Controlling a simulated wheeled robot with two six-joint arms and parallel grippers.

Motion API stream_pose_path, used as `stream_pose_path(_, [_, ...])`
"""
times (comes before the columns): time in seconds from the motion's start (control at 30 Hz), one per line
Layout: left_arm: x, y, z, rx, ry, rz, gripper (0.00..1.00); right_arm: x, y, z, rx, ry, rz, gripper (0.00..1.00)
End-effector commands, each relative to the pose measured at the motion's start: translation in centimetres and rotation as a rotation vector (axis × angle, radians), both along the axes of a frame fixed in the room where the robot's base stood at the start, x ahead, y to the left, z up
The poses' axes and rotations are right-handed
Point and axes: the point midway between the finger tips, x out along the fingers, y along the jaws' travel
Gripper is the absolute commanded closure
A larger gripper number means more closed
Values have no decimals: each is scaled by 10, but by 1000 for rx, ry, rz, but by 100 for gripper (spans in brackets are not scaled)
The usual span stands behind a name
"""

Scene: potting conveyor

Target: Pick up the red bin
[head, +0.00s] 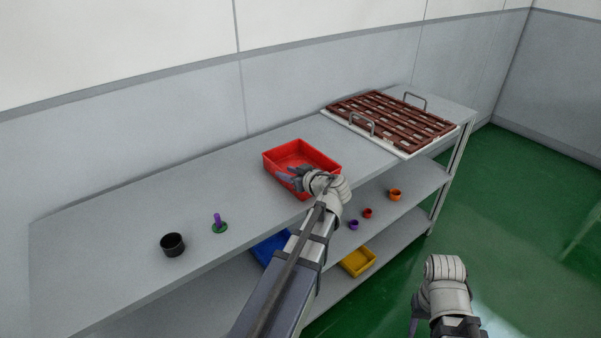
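The red bin (318,156) stands upright on the grey top shelf, near the middle of the rack. It is an open, shallow, rectangular bin and looks empty where I can see inside. My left gripper (286,175) reaches over the bin's near left side, its dark fingers at the near wall. The hand and wrist hide the near right part of the bin. I cannot tell whether the fingers touch the wall or are closed on it. My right gripper (413,328) hangs over the green floor at the lower right, away from the rack, partly cut off by the frame.
A brown slatted tray (392,119) with metal handles lies at the shelf's right end. Lower shelves hold a blue bin (270,250), a yellow bin (358,262) and small pots (394,194).

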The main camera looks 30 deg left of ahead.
Motion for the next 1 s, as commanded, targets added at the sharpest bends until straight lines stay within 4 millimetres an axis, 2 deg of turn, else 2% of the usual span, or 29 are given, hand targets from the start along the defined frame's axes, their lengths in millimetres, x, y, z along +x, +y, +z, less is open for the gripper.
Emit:
stream_pose_path(0.23, [13,32,-15,0,1,2,60,0,0,-15,0,0,0,50])
stream_pose_path(0.5, [13,35,-15,0,0,0,61,0,0,-14,0,0,0,50])
stream_pose_path(0.83, [13,34,-14,0,0,0,98,0,0,-14,0,0,0,50])
stream_pose_path(1.0, [13,34,-14,0,0,0,100,0,0,-14,0,0,0,50])
